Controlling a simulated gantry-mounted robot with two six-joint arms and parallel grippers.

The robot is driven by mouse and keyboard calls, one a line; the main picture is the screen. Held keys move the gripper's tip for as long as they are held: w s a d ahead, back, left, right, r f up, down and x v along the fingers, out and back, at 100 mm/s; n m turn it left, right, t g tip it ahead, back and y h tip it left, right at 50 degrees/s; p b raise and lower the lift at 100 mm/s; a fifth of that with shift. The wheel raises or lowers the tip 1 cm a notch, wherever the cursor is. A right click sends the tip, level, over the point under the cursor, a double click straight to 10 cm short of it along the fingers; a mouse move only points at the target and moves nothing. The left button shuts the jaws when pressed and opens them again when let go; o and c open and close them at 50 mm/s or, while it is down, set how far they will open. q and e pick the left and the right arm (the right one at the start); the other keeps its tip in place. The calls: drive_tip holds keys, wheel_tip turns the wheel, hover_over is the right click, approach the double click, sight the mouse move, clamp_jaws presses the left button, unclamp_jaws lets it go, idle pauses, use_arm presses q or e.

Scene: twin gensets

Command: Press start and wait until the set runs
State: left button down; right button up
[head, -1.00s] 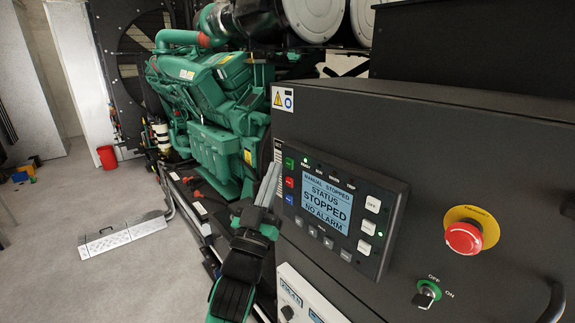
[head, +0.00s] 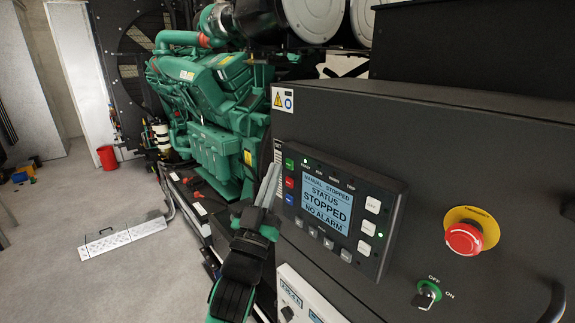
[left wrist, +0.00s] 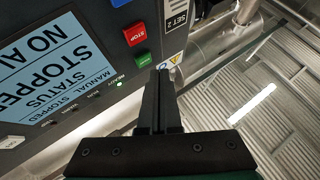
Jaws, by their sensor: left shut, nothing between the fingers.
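The control panel (head: 340,210) is on the dark cabinet front in the head view. Its screen (head: 326,204) reads "MANUAL STOPPED", "STATUS STOPPED" and "NO ALARM"; the screen also shows upside down in the left wrist view (left wrist: 45,70). Along its left edge are a green button (head: 289,163), a red button (head: 290,182) and a blue one. In the left wrist view the green button (left wrist: 143,59) and red STOP button (left wrist: 135,34) are just beyond my left gripper (left wrist: 159,74). It is shut and empty, its tips close to the green button; contact cannot be told. My right gripper is out of view.
A red emergency stop (head: 464,238) on a yellow plate and a key switch (head: 427,294) are right of the panel. The green engine (head: 205,110) stands behind on the left.

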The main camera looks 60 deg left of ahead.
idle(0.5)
use_arm(q)
drive_tip(key=shift+w+b, duration=0.4)
drive_tip(key=shift+w, duration=0.05)
drive_tip(key=shift+w+a+b, duration=0.15)
drive_tip(key=shift+w+b, duration=0.25)
drive_tip(key=shift+w, duration=0.05)
idle(0.5)
drive_tip(key=shift+s, duration=0.1)
drive_tip(key=shift+s+p, duration=0.45)
drive_tip(key=shift+s, duration=0.35)
